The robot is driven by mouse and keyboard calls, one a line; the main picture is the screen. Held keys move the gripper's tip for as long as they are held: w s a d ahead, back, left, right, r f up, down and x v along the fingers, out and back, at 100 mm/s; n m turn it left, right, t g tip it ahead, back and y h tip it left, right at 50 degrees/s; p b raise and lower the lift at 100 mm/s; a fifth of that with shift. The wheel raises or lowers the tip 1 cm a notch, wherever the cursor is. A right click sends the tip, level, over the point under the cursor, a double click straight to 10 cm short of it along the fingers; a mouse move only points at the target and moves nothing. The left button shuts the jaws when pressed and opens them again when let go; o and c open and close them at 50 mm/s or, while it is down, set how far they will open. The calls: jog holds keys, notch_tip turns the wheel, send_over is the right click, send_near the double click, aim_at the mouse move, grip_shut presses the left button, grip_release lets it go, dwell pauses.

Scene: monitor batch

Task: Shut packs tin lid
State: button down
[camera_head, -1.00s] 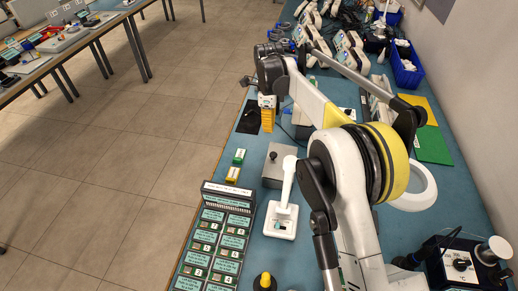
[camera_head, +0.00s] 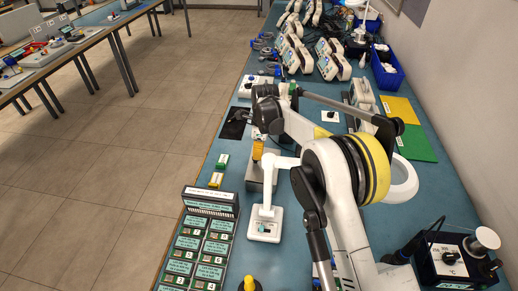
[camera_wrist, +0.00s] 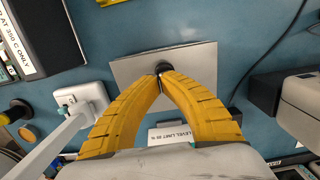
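The packs tin is a grey metal box (camera_head: 254,187), partly hidden behind my gripper and the white lamp in the head view. In the wrist view its flat grey lid (camera_wrist: 200,65) lies below my fingers, with a dark round knob (camera_wrist: 164,67) near its middle. My gripper (camera_head: 257,153) has yellow fingers and is above the tin. In the wrist view its fingertips (camera_wrist: 161,77) come together right at the knob and cover part of it. I cannot tell whether they touch it. A white label reading "LEVEL LIMIT 85 %" (camera_wrist: 170,134) shows between the fingers.
A white lamp (camera_head: 266,222) stands close in front of the tin. A rack of labelled packs (camera_head: 209,238) is at the front left. A dark-grey device and cable are right in the wrist view.

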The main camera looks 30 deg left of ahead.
jog(key=shift+f, duration=0.4)
